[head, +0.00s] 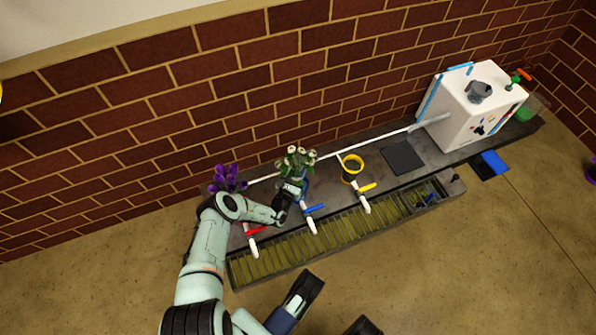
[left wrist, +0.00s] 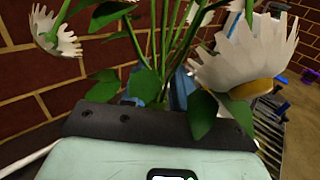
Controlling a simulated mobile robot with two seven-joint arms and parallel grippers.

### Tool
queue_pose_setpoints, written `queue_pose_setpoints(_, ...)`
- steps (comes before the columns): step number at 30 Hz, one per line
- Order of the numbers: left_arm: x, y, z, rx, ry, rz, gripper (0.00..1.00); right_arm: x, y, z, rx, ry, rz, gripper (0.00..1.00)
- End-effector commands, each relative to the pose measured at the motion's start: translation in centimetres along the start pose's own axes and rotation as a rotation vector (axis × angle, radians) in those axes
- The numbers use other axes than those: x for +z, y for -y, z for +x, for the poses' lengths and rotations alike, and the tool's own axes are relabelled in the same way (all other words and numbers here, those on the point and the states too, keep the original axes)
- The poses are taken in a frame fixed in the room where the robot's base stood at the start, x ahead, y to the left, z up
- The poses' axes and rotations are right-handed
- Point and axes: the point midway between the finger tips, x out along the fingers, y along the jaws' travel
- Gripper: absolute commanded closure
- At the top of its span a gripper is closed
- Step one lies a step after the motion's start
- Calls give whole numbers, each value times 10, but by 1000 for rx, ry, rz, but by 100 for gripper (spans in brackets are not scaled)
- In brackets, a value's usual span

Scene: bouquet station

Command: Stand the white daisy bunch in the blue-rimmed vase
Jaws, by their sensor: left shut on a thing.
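The white daisy bunch (head: 297,160) stands roughly upright at the blue-rimmed vase (head: 305,187), whose rim is mostly hidden by leaves and my gripper. My left gripper (head: 287,203) is shut on the bunch, low on its front left side. In the left wrist view, green stems (left wrist: 165,40) rise just beyond the gripper body, with a large daisy head (left wrist: 248,62) at the right. A blue patch (left wrist: 181,88) shows behind the leaves. The stem ends are hidden, so I cannot tell how deep they sit in the vase.
Purple flowers (head: 227,178) stand left of the daisies. A yellow-rimmed vase (head: 352,165) stands to the right. Red (head: 257,231), blue (head: 315,208) and yellow (head: 368,187) handles line the front above a slatted trough (head: 330,232). A brick wall (head: 230,95) rises behind.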

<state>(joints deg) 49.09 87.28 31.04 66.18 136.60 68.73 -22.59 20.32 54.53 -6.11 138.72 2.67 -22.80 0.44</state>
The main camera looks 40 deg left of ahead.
Motion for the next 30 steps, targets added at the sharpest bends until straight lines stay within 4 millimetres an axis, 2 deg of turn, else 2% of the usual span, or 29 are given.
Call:
queue_pose_setpoints(29,-9,0,0,0,2,0,100,0,0,0,0,0,0,100)
queue_pose_setpoints(30,-9,0,0,0,2,0,65,0,0,0,0,0,0,100)
